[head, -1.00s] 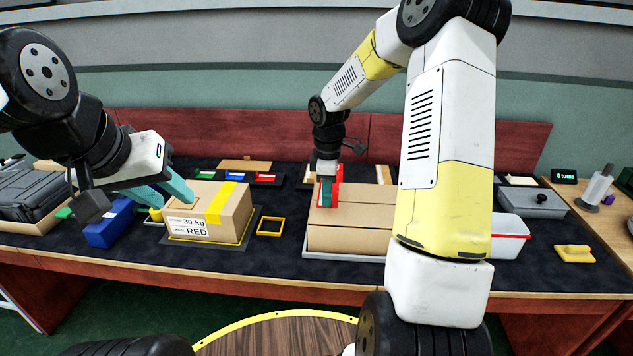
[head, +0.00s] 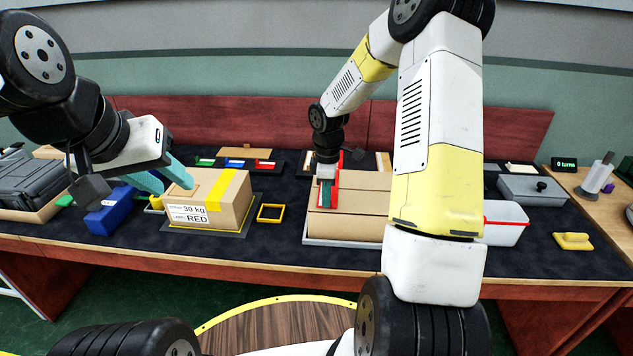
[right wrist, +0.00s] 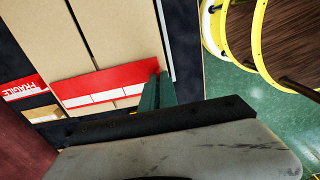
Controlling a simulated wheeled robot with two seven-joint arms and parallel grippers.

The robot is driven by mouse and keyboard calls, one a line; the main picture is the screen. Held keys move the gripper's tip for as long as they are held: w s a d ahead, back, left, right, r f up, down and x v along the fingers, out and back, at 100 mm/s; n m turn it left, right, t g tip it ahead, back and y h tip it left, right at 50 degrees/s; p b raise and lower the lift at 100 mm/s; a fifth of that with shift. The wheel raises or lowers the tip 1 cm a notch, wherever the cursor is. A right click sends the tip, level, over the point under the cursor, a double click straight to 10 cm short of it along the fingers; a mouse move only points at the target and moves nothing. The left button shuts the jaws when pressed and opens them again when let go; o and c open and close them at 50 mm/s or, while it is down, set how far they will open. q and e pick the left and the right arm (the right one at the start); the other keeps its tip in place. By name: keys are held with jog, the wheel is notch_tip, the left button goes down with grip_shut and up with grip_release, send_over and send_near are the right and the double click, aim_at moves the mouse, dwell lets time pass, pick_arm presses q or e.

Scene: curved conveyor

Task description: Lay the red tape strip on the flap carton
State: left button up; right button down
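The flap carton (head: 352,227) is a brown box lying in a shallow pale tray (head: 340,243) at the table's middle, with seams across its top. The red tape strip (head: 335,190) is at the carton's left end; in the right wrist view the strip (right wrist: 105,82) crosses the seams, with white patches along one edge. My right gripper (head: 326,195) is over that end, its teal fingers (right wrist: 158,92) close together at the strip's end and apparently gripping it. Whether the strip lies flat everywhere is unclear.
The taped carton carries yellow tape and a "30 kg RED" label. A blue block (head: 110,217) stands left of it, a yellow frame (head: 271,213) right. A FRAGILE label (right wrist: 24,88) shows beyond the carton.

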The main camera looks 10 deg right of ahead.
jog(key=c, duration=1.6)
grip_release()
jog(key=shift+o, duration=0.2)
notch_tip(320, 180, up, 7)
jog(key=shift+r, duration=0.35)
